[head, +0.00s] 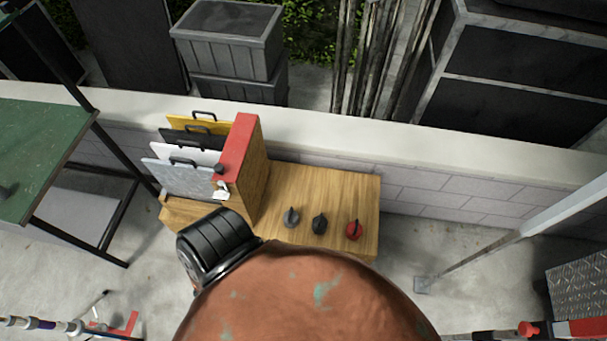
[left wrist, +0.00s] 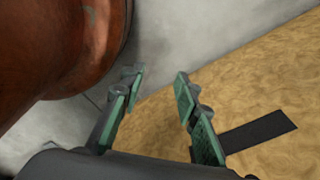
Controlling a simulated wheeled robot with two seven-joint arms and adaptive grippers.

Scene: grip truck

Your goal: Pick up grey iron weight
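The grey iron weight (head: 291,217) stands on the wooden table (head: 345,190), leftmost in a row of three weights with handles. A black weight (head: 319,224) and a red weight (head: 354,230) stand to its right. My left gripper (left wrist: 160,80) is open and empty in the left wrist view, with its two green-padded fingers apart. Wood and grey floor show beyond the fingers, and no weight is visible there. In the head view the left gripper cannot be made out. My right gripper is in neither view.
A red-edged wooden rack (head: 241,150) with several handled plates (head: 185,180) stands on the table's left part. A low white-topped wall (head: 430,148) runs behind. A large rounded rust-coloured body (head: 300,300), perhaps mine, covers the front. A green-topped table (head: 40,145) is at left.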

